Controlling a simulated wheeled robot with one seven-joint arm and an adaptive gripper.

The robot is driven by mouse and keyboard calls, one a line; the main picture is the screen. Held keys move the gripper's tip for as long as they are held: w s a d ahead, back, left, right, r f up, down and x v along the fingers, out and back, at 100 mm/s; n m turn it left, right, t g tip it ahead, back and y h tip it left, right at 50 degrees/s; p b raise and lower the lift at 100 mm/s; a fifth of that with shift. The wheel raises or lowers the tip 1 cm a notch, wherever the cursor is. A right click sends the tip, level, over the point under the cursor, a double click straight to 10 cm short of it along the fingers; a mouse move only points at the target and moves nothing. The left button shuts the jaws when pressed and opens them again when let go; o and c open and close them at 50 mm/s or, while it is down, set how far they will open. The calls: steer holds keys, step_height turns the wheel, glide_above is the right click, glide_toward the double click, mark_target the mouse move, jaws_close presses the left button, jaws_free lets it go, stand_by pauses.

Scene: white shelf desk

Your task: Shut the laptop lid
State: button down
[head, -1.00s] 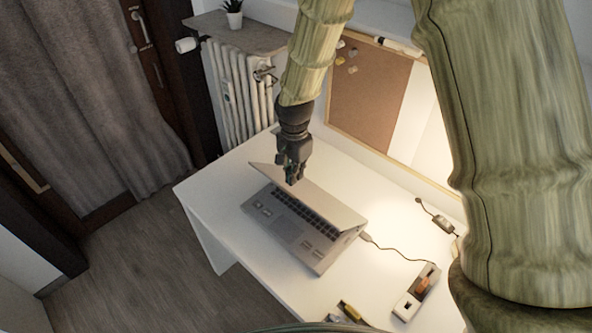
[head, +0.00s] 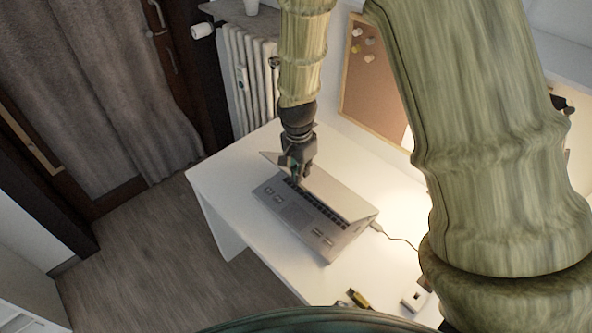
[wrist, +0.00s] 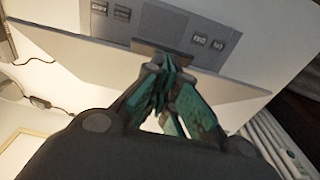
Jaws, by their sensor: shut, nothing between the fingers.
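The grey laptop (head: 308,226) sits on the white desk, its keyboard and stickers showing. Its lid (head: 340,195) stands open, tilted up at the back of the base. My gripper (head: 299,180) is shut and empty at the lid's left part, with its fingertips over the edge of the keyboard. In the wrist view, the shut fingers (wrist: 168,72) overlap the lid (wrist: 75,58), with the stickered base (wrist: 215,42) beyond. Whether the fingers touch the lid cannot be told.
The white desk (head: 228,180) is clear left of the laptop. A cable (head: 400,241) runs from the laptop's right side. A yellow and black item (head: 358,298) lies near the front. A cork board (head: 372,85) and a radiator (head: 250,85) stand behind.

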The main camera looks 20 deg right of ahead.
steer(key=r+p, duration=0.1)
steer(key=d+r+p, duration=0.2)
steer(key=shift+w+r, duration=0.2)
steer(key=shift+w, duration=0.2)
steer(key=shift+w+d+r, duration=0.1)
step_height(320, 180, up, 10)
steer(key=a+b, duration=0.1)
steer(key=b, duration=0.2)
steer(key=shift+s+f, duration=0.25)
steer(key=shift+s, duration=0.05)
steer(key=shift+a+r, duration=0.1)
